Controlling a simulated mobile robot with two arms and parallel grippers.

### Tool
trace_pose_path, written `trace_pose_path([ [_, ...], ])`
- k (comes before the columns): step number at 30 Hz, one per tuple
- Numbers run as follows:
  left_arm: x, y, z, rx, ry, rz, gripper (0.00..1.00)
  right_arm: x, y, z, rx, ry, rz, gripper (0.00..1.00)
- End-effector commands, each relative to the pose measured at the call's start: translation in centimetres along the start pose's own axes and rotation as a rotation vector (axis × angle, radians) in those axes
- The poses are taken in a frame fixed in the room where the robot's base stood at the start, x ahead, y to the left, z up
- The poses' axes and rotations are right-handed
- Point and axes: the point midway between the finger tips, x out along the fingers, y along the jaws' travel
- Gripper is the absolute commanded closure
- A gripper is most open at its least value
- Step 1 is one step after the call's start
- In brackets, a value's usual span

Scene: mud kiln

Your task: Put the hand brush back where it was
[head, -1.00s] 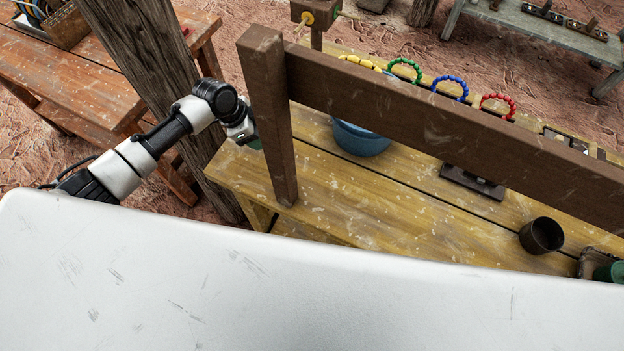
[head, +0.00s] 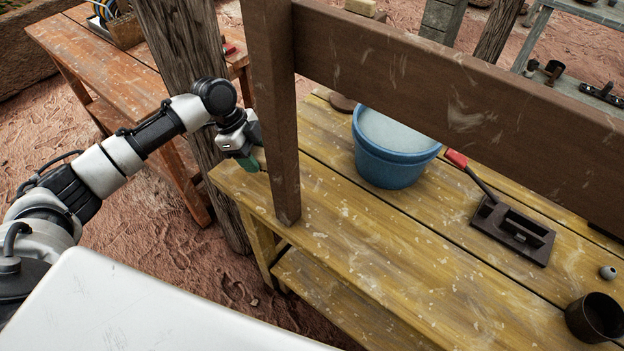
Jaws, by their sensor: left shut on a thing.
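My left gripper (head: 246,160) is at the left end of the yellow bench, behind a dark upright post as I see it. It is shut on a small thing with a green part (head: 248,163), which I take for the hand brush. Most of that thing is hidden by the gripper, so its bristles and shape do not show. I cannot tell whether it touches the bench. My right gripper is not in view.
The yellow bench (head: 370,240) has a brown post (head: 272,110) and crossbar (head: 450,80) in front. On it are a blue bucket (head: 392,160), a dark red-handled tool (head: 512,232) and a dark cup (head: 595,317). Bare planks lie left of the bucket.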

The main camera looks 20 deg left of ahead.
Motion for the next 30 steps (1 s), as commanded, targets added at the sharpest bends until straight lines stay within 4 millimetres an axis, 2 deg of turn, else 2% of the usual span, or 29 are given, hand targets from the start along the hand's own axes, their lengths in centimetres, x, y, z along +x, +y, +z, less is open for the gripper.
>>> trace_pose_path([
  [1, 0.3, 0.0, -1.6, 0.007, 0.004, 0.0, 0.75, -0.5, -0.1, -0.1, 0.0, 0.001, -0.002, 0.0],
  [6, 2.1, 0.0, -5.9, 0.005, 0.003, 0.001, 0.75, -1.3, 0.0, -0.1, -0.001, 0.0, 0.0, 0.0],
  [13, 4.2, 0.0, -10.5, 0.001, 0.002, 0.0, 0.75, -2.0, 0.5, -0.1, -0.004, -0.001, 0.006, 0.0],
  [19, 4.9, 0.0, -11.5, -0.002, -0.001, -0.001, 0.75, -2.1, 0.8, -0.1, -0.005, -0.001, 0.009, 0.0],
  [27, 7.9, 0.0, -10.3, -0.003, -0.002, 0.001, 0.75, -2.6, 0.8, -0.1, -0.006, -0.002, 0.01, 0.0],
  [30, 8.1, 0.0, -10.2, -0.001, -0.001, -0.001, 0.75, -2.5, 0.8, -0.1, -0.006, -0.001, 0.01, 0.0],
])
